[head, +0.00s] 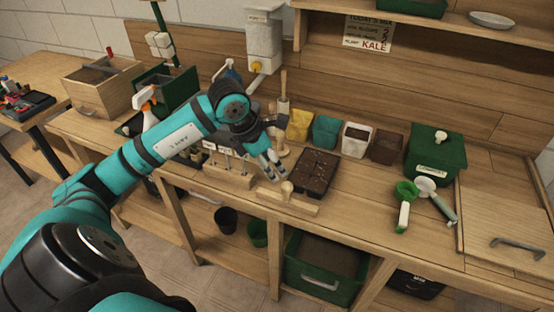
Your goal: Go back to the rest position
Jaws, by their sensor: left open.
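My left gripper (274,173) is open and looks empty. It hangs above the wooden workbench, just left of a dark seedling tray (318,172) filled with soil. My teal left arm comes in from the lower left and reaches across the bench's left half, hiding part of it. A wooden tool with a round knob (287,190) lies on the bench below and in front of the gripper. A wooden rack (228,172) with several small tools stands left of the gripper. My right gripper is not in view.
Yellow, teal, white and brown pots (356,140) line the back. A lidded green box (434,155) stands right, with a green scoop (405,200) before it. A spray bottle (145,107) and wooden crate (103,86) are left. The bench's front right is mostly clear.

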